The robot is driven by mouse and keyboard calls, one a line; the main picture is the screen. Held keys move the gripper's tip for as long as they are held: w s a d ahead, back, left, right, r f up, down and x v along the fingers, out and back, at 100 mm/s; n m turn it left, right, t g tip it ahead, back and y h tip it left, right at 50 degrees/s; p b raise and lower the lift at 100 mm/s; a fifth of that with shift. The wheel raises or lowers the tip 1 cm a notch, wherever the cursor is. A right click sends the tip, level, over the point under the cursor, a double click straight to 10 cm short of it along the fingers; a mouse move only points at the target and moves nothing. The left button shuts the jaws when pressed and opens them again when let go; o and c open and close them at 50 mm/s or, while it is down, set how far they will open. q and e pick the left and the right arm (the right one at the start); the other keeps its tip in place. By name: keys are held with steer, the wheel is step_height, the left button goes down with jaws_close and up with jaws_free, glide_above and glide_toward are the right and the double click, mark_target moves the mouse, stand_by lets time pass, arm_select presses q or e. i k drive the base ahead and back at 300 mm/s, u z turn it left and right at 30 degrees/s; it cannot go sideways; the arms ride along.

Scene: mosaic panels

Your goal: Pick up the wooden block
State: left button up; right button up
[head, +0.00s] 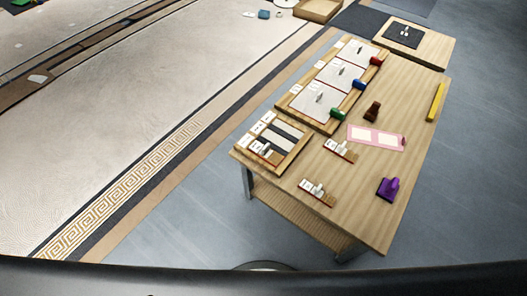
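A long wooden table (365,205) stands right of centre in the head view. A small dark brown piece (373,111) stands upright on it, right of the white panels; it may be the wooden block, but it is too small to tell its material. Neither of my grippers is in view.
The table holds framed panels (318,101) with red, blue and green pieces, a pink card (377,137), a purple piece (389,188), a yellow bar (436,102) and small racks (317,192). Another wooden surface (432,50) stands behind. Grey floor (480,200) is clear at right.

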mark_target(371, 113)
steer(key=k, duration=1.65)
steer(key=z, duration=1.9)
steer(key=i, duration=3.45)
steer(key=u, duration=1.7)
